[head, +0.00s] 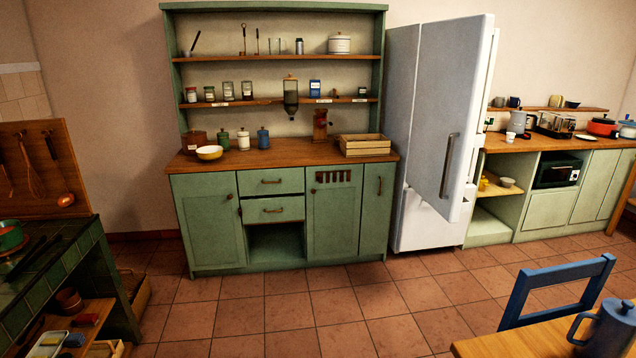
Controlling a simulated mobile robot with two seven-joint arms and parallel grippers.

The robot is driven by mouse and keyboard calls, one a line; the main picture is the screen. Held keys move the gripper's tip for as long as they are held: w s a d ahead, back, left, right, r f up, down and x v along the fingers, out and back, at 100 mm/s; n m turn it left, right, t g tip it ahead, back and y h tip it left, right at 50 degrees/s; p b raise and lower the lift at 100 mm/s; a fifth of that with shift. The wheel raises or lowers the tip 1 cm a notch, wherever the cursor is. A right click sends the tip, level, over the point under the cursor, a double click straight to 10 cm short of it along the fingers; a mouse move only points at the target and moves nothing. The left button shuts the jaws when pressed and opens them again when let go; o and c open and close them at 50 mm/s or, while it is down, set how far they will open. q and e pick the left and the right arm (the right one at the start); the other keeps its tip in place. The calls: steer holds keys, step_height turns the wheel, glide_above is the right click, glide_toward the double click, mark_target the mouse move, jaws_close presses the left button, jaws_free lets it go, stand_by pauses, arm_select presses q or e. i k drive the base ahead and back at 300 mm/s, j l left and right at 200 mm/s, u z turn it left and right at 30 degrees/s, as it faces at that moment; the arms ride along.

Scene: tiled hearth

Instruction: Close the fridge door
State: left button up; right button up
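The fridge (404,90) is a tall light grey unit against the back wall, right of the green dresser. Its upper door (452,100) stands open, swung out toward me, with a vertical bar handle (447,165) on its face. The inside of the fridge is hidden behind the door. A lower white panel (428,222) beneath the door looks flush with the body. Neither of my grippers shows in the head view.
A green dresser (258,215) with shelves stands left of the fridge. A counter (560,142) runs to its right. A blue chair (556,290) and a table (530,345) stand at the front right. A tiled stove (60,270) is at left. The tiled floor (340,310) before the dresser is clear.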

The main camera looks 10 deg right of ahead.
mark_target(453, 57)
steer(key=i+j+z, duration=0.3)
steer(key=i+z, duration=0.15)
steer(key=i, duration=0.25)
steer(key=i+j+z, duration=0.5)
steer(key=i, duration=0.15)
steer(key=i+j+z, duration=0.45)
steer(key=j, duration=0.3)
steer(key=i, duration=0.1)
